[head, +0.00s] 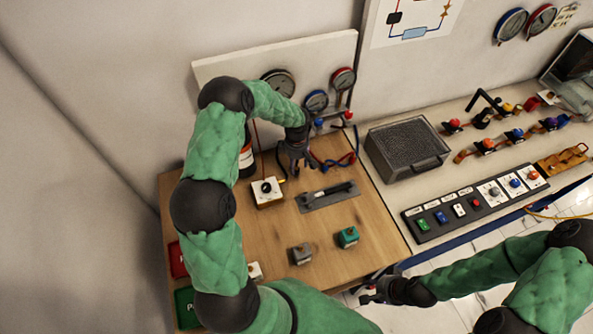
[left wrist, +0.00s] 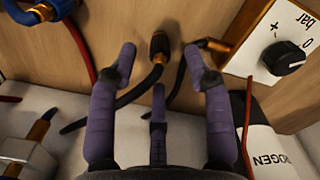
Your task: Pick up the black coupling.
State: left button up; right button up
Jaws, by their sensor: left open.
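The black coupling (left wrist: 158,43) shows in the left wrist view as a dark ribbed end with a brass collar on a black hose. It lies over the wooden table, between and slightly beyond my left gripper's spread fingertips, with a gap on both sides. My left gripper (left wrist: 160,58) is open and empty. In the head view my left gripper (head: 297,160) is low over the back of the table; there I cannot make out the coupling. My right gripper (head: 374,291) is near the table's front right corner, too small to tell its jaws.
A white box with a black knob (head: 267,191) stands close to my left gripper. A grey tray (head: 312,203) holds a dark tool. Red and blue hoses (head: 335,158) lie to the right. A dark cylinder (head: 246,160) stands at left. The table's front middle has small blocks.

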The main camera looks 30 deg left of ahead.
aim_at(296, 166)
pick_arm(q)
jog(key=shift+a+f, duration=0.1)
jog(key=shift+f, duration=2.6)
grip_shut()
